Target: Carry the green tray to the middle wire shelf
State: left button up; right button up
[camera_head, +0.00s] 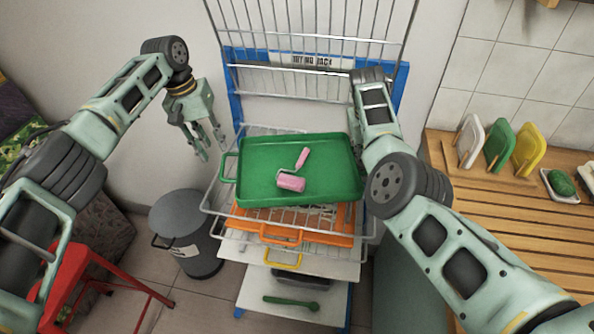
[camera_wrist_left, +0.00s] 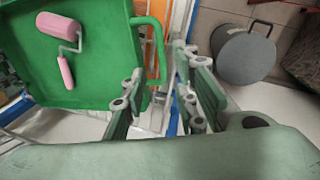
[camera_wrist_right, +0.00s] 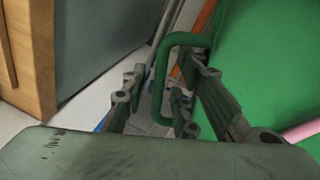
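The green tray (camera_head: 258,152) lies on a wire shelf (camera_head: 213,209) of the drying rack, with a pink roller (camera_head: 291,182) lying in it. It also shows in the left wrist view (camera_wrist_left: 100,60) and right wrist view (camera_wrist_right: 260,60). My left gripper (camera_head: 208,143) is open, beside and apart from the tray's left handle (camera_head: 227,167); its fingers (camera_wrist_left: 155,85) straddle the handle's line of sight. My right gripper is hidden behind my arm in the head view. In the right wrist view, its fingers (camera_wrist_right: 165,85) are open with the right handle (camera_wrist_right: 178,45) between them; contact is unclear.
An orange tray (camera_head: 285,230) and a yellow-handled board (camera_head: 284,262) sit on lower levels. Empty wire shelves (camera_head: 300,80) are tilted up behind. A grey bin (camera_head: 186,232) and red stool (camera_head: 75,272) stand left. A slatted wooden bench (camera_head: 500,210) stands close on the right.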

jog(key=shift+r, duration=0.2)
pick_arm(q)
jog(key=r, duration=0.2)
jog(key=a+r, duration=0.1)
jog(key=r, duration=0.2)
jog(key=shift+r, duration=0.1)
pick_arm(e)
notch_tip(320, 180, up, 11)
jog(key=a, duration=0.2)
jog(key=shift+a+r, duration=0.15)
jog(key=shift+r, duration=0.05)
